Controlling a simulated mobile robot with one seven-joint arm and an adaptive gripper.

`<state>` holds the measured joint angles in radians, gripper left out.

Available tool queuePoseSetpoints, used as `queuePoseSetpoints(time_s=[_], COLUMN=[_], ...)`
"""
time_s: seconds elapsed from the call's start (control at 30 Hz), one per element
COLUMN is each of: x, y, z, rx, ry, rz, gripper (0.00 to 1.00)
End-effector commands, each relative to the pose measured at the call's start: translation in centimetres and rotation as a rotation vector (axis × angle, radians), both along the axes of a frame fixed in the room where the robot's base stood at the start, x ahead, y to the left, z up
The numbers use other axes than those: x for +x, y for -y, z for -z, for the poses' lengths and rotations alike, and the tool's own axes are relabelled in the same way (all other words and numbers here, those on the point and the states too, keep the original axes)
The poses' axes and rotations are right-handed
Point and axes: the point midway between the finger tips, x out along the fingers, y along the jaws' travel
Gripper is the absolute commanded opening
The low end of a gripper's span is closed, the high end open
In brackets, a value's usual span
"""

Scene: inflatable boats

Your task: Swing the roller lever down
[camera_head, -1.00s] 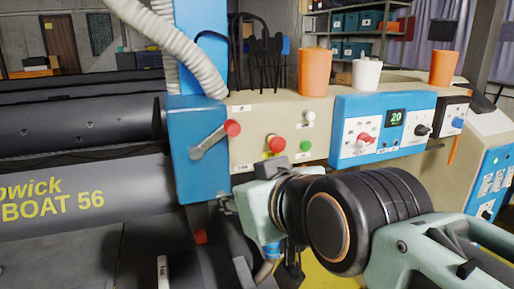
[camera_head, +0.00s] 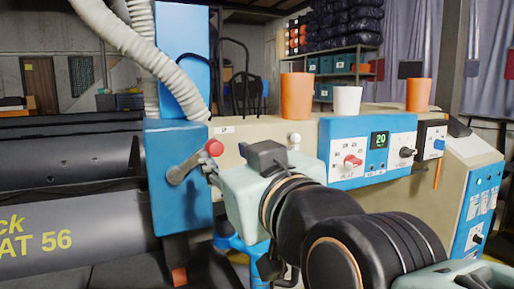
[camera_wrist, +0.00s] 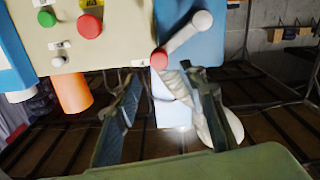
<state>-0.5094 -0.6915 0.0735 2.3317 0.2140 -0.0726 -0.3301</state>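The roller lever is a grey arm (camera_head: 190,163) with a red ball knob (camera_head: 214,147), mounted on the face of a blue housing. It slants up to the right from its pivot. In the wrist view the grey arm (camera_wrist: 186,34) runs from a round hub to the red knob (camera_wrist: 159,60). My gripper (camera_head: 209,170) is just below and beside the knob. In the wrist view my gripper (camera_wrist: 163,78) has its two fingers spread apart, with the knob in front of the gap between their tips. I cannot tell whether either finger touches it.
A beige control panel (camera_head: 228,150) carries a blue control box (camera_head: 345,125) with a green display. Orange cups (camera_head: 296,97) and a white cup (camera_head: 347,100) stand on top. A grey roller (camera_head: 75,235) lies to the left. A white hose (camera_head: 130,60) hangs above the housing.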

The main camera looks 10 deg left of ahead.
Motion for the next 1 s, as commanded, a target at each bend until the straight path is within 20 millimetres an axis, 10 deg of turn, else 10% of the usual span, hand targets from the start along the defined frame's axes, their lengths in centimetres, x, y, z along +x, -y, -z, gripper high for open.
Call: queuePoseSetpoints(time_s=[0.5,1.0], x=[5.6,6.4], y=[-3.4,-3.9], z=[0.0,0.0], rx=[0.0,0.0], ry=[-0.002,-0.001], rz=[-0.001,0.001], gripper=[0.39,0.36])
